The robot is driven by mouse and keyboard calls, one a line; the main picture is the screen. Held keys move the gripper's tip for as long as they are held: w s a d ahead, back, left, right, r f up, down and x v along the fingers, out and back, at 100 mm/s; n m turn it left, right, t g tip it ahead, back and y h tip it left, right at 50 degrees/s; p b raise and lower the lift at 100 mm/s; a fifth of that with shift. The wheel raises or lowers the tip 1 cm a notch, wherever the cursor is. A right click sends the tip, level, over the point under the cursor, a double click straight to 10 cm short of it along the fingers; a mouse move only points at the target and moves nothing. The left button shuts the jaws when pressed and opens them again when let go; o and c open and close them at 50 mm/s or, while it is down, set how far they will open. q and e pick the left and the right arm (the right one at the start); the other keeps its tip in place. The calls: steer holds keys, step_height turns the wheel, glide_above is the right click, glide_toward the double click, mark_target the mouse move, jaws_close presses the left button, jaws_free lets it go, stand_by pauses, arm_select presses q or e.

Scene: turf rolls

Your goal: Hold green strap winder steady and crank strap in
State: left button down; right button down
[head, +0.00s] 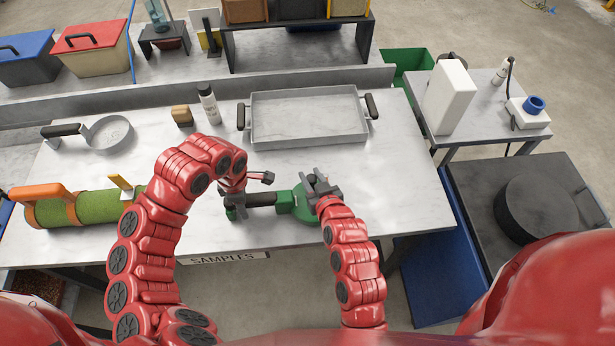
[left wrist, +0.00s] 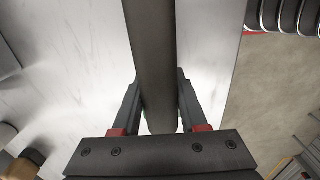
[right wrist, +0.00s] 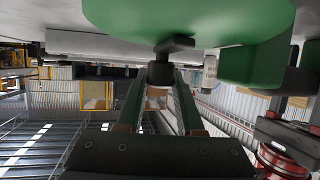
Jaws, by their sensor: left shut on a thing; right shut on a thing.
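The green strap winder (head: 299,207) lies on the metal table near its front edge. Its dark grip bar (head: 262,199) extends to the left. My left gripper (head: 238,192) is shut on this bar, which passes between its fingers in the left wrist view (left wrist: 155,55). My right gripper (head: 319,190) is over the winder's round green drum, shut on the dark crank knob (right wrist: 160,73). The drum's green face (right wrist: 190,18) fills the top of the right wrist view. My grippers partly hide the winder in the head view, and I cannot make out the strap end.
A green turf roll (head: 95,207) with orange straps lies at the table's left. A grey tray (head: 307,145), a spray can (head: 208,104), a small brown block (head: 181,116) and a round pan (head: 108,133) stand behind. A side table (head: 465,134) is at the right.

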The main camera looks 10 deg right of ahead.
mark_target(316, 180)
steer(key=m+h, duration=0.1)
steer(key=d+m+h, duration=0.1)
steer(key=m+h, duration=0.1)
steer(key=shift+s+d+f, duration=0.1)
steer(key=shift+d, duration=0.1)
steer(key=shift+s+d+f+m+h, duration=0.1)
steer(key=shift+m+h, duration=0.3)
steer(key=shift+h, duration=0.2)
steer(key=c, duration=0.5)
jaws_free()
steer(key=shift+r, duration=0.2)
steer(key=shift+c, duration=0.2)
steer(key=shift+s, duration=0.1)
steer(key=v, duration=0.5)
steer(key=shift+s+a, duration=0.3)
steer(key=shift+v, duration=0.9)
steer(key=shift+d, duration=0.15)
